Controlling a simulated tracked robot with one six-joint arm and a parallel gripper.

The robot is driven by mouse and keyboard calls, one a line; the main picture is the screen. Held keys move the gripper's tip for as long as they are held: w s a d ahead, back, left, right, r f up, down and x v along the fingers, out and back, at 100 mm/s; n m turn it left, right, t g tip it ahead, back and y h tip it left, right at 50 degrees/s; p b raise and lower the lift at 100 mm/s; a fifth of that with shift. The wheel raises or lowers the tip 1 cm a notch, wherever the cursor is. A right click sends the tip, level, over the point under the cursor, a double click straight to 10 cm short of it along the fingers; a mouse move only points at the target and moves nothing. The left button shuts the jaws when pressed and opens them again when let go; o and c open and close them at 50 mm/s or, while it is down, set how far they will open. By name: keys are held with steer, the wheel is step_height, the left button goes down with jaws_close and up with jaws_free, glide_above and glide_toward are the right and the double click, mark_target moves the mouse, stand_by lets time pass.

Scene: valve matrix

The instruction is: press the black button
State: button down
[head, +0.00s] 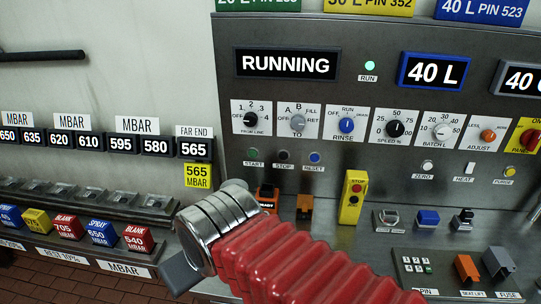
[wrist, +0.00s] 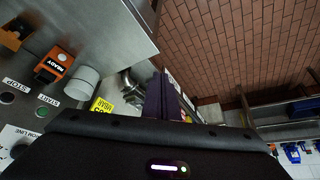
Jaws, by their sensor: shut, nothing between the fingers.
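The black button (head: 284,155) sits on the grey panel in the head view, above a STOP label and between the green START button (head: 253,153) and a blue button (head: 315,157). In the wrist view the black button (wrist: 8,98) is at the left edge, beside its STOP label. My gripper (head: 180,272) is low and left of the buttons in the head view, partly hidden by my wrist. In the wrist view my gripper (wrist: 168,98) shows dark fingers, shut and empty, well apart from the button.
An orange READY block (head: 267,197) and a yellow stop box (head: 353,197) stand on the ledge below the buttons. A row of coloured blocks (head: 70,227) lies at left. The RUNNING display (head: 287,63) is above. Open brick floor (wrist: 225,45) shows in the wrist view.

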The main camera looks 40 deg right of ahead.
mark_target(283, 156)
steer(key=shift+w, duration=0.1)
stand_by(0.3)
steer(key=w+d+f+m+t+y, duration=0.2)
steer(key=w+d+m+t+y, duration=0.15)
steer(key=w+d+m, duration=0.95)
steer(key=s+d+m+t+h, duration=0.1)
steer(key=d+m, duration=0.4)
steer(key=d, duration=0.5)
steer(key=s+d+m+t+h, duration=0.2)
steer(key=d+m+h, duration=0.3)
steer(key=d, duration=0.5)
steer(key=shift+f+m+t, duration=0.35)
steer(key=shift+f+m, duration=0.05)
steer(key=shift+m, duration=0.1)
steer(key=shift+d, duration=0.1)
steer(key=w+d, duration=0.5)
steer(key=d, duration=0.1)
steer(key=shift+w+d, duration=0.2)
steer(key=shift+d, duration=0.15)
